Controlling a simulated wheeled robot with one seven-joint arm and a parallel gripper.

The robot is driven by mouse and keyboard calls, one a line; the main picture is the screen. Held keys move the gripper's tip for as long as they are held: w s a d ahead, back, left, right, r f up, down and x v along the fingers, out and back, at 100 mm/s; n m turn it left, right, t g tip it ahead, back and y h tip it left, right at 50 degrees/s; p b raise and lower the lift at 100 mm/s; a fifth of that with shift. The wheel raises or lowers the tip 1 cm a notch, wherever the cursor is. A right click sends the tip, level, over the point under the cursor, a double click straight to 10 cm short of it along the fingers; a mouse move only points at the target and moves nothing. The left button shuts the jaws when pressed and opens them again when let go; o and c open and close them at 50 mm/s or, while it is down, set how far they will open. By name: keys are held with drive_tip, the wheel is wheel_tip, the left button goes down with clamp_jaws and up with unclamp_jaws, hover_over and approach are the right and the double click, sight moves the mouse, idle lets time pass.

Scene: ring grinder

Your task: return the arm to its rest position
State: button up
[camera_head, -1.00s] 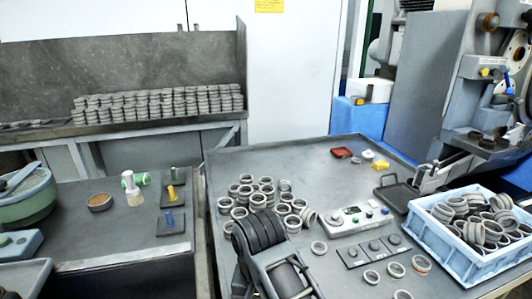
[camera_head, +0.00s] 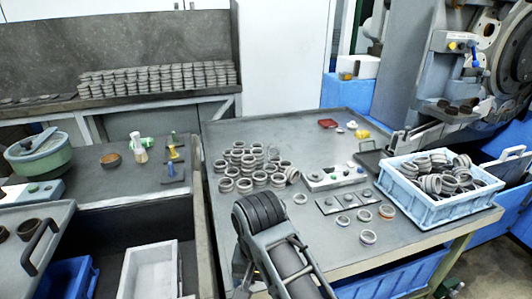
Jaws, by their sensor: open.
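Part of my own arm rises from the bottom centre of the head view, with a black ribbed joint at its top and grey links behind it. It stands in front of the near edge of the grey work table (camera_head: 225,132). My gripper cannot be made out in this view. No ring is seen held by the visible part of the arm.
Loose metal rings (camera_head: 240,165) lie in a cluster on the table, beside a control box (camera_head: 335,179). A blue crate (camera_head: 440,212) of rings stands at the right, near the grinder (camera_head: 400,85). A left bench holds a green pot (camera_head: 40,160); a white bin (camera_head: 150,270) sits below.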

drive_tip(key=s+d+f+t+y, duration=0.2)
drive_tip(key=s+d+f, duration=0.2)
drive_tip(key=s+f, duration=0.45)
drive_tip(key=s+d+f+t, duration=0.35)
drive_tip(key=s+d, duration=0.25)
drive_tip(key=s, duration=0.2)
drive_tip(key=s+d+r+t, duration=0.3)
drive_tip(key=s+d+r, duration=0.1)
drive_tip(key=s+r, duration=0.2)
drive_tip(key=s+d+r+t+h, duration=0.1)
drive_tip(key=s+d+r+t, duration=0.2)
drive_tip(key=s+r, duration=0.4)
drive_tip(key=s+d+r+n+t+h, duration=0.1)
drive_tip(key=s+d+r+t, duration=0.2)
drive_tip(key=r, duration=0.7)
drive_tip(key=s+d, duration=0.2)
drive_tip(key=s, duration=0.2)
drive_tip(key=shift+d, duration=0.3)
